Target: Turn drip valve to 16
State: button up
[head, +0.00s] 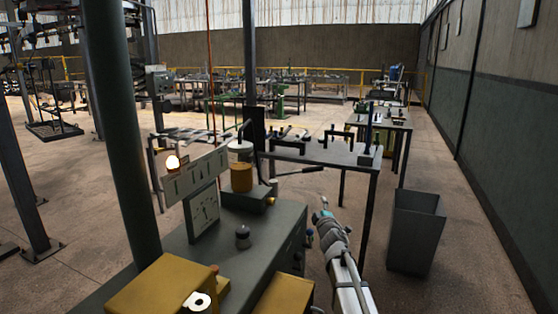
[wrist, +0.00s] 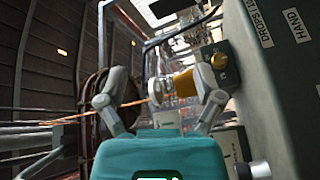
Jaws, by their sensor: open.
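A glass oil jar with amber oil (head: 241,176) stands on a grey block on the machine cabinet in the head view. A small brass knob (head: 271,200) on the block's side looks like the drip valve; its setting is too small to read. In the wrist view, which is tilted, the brass knob (wrist: 219,61) sits on a dark block, with the amber jar (wrist: 184,84) beyond my fingers. My gripper (head: 322,212) is to the right of the cabinet, apart from the knob. Its fingers (wrist: 165,92) are spread with nothing held between them.
The grey cabinet (head: 225,250) carries a dial plate (head: 203,213), a lit lamp (head: 172,163) and a dark knob (head: 243,237). Labels "DROPS" (wrist: 259,24) and "HAND" (wrist: 296,25) show in the wrist view. A bench (head: 335,154) stands behind; a grey bin (head: 415,235) stands right.

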jog(key=s+d+f+m+g+h, duration=0.3)
jog(key=s+d+f+m+g, duration=0.1)
jog(key=s+f+m, duration=0.25)
jog(key=s+d+f+m+g+h, duration=0.35)
jog(key=s+f+m+g, duration=0.2)
jog(key=s, duration=0.25)
jog(key=s+a+f+m+g+y, duration=0.1)
jog(key=s+a+f+g+y, duration=0.15)
jog(key=s, duration=0.55)
jog(key=s+a+f+m+g+y, duration=0.1)
jog(key=s+f+g, duration=0.1)
jog(key=s+g, duration=0.35)
jog(key=s+a+f+m+g+y, duration=0.1)
jog(key=s+f, duration=0.2)
jog(key=s, duration=0.6)
notch_tip(320, 180, up, 20)
jog(key=p, duration=2)
jog(key=shift+a+r+p, duration=0.2)
jog(key=shift+p, duration=0.2)
